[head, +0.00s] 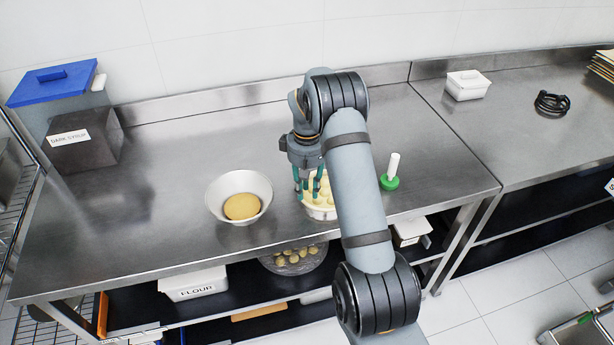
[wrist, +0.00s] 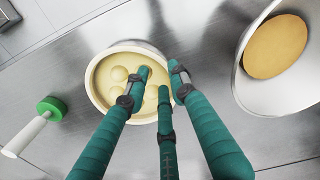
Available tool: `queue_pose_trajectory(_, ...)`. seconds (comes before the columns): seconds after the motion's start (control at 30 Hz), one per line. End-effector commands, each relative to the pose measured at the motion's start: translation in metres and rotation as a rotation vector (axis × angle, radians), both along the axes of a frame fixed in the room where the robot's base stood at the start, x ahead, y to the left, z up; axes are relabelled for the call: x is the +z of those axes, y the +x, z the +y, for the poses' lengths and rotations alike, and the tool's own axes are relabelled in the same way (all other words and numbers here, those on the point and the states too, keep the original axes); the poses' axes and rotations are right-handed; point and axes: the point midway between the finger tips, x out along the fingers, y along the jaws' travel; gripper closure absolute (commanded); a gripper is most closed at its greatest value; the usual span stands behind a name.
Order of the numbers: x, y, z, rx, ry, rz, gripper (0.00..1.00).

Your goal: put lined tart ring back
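The lined tart ring (head: 320,213) is a round, pale dough-lined ring on the steel counter near its front edge. In the wrist view the tart ring (wrist: 98,92) holds several pale rounded lumps. My gripper (head: 309,190) has teal fingers pointing down at the ring's left side. In the wrist view my gripper (wrist: 160,76) has its fingertips apart, over the ring's right part and rim. Its fingers look open, with nothing clearly held between them. Fingers and arm hide part of the ring, and I cannot tell whether the fingertips touch it.
A metal bowl (head: 216,193) with a yellow-brown round piece (head: 242,207) stands just left of the ring. A white-handled green tool (head: 391,181) stands to the right. A blue-lidded container (head: 55,85) is at the far left. The counter (head: 165,150) behind the bowl is clear.

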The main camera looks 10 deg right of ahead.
Motion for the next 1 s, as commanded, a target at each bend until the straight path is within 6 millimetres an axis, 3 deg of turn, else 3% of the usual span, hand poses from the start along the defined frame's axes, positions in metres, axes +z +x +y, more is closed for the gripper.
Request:
queue_pose_trajectory(0.2,0.046,0.001,0.000,-0.001,0.000,-0.006,0.75)
queue_pose_trajectory(0.4,0.071,0.000,0.001,0.000,0.000,-0.001,0.75)
queue_pose_trajectory(1.0,0.077,0.000,0.000,0.000,0.000,0.000,0.75)
